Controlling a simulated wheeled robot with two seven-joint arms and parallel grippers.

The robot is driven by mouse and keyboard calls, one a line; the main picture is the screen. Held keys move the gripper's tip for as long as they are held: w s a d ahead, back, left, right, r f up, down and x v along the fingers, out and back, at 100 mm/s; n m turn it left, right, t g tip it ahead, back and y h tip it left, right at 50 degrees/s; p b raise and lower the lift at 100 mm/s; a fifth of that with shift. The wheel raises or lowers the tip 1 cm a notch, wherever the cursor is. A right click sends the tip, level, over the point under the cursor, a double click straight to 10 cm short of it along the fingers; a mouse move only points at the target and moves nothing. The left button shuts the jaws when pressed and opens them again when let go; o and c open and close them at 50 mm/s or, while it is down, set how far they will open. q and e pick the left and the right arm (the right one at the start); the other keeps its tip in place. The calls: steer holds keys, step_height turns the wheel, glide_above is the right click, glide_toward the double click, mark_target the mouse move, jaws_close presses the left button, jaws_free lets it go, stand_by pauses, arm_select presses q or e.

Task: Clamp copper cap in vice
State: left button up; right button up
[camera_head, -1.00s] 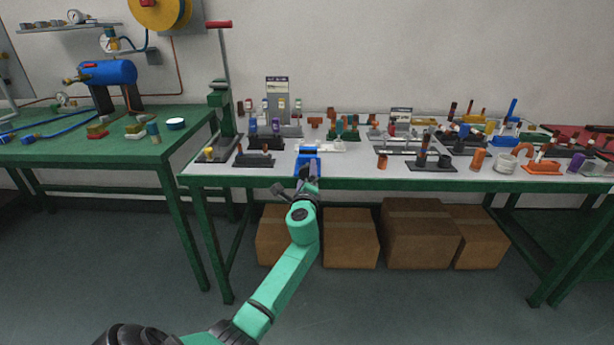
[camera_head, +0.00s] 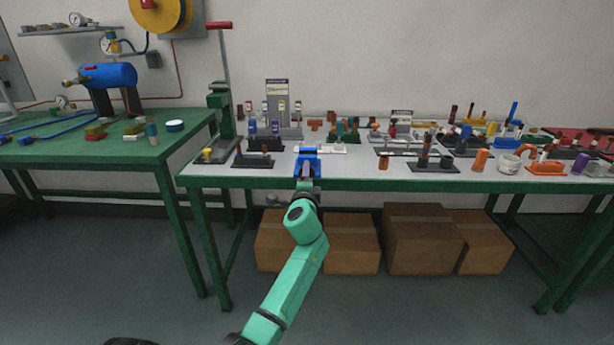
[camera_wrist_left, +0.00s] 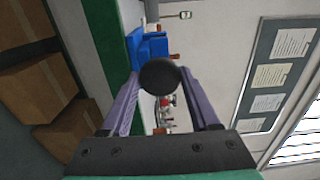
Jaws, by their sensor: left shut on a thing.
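The blue vice (camera_head: 308,162) sits at the front edge of the grey-topped workbench. It also shows in the left wrist view (camera_wrist_left: 152,46), beyond my fingers. My left gripper (camera_head: 306,183) is directly in front of the vice. In the left wrist view its two fingers (camera_wrist_left: 160,78) are closed around a dark round piece (camera_wrist_left: 158,76), which looks like the knob of the vice's handle. This piece hides part of the vice. I cannot make out the copper cap or whether one sits between the vice jaws. My right gripper is out of view.
The workbench (camera_head: 340,171) holds several racks of coloured parts. A copper-coloured cylinder (camera_head: 384,162) stands right of the vice. A green press (camera_head: 222,110) stands to its left. Cardboard boxes (camera_head: 417,240) lie under the bench. A green table (camera_head: 80,150) is at left.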

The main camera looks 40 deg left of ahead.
arm_select(q)
steer(key=m+p, duration=0.1)
steer(key=m, duration=0.1)
steer(key=shift+m, duration=0.4)
stand_by(0.5)
steer(key=shift+p, duration=0.3)
steer(key=m+p, duration=0.1)
steer(key=m, duration=0.1)
steer(key=shift+m+p, duration=0.3)
steer(key=shift+m, duration=0.1)
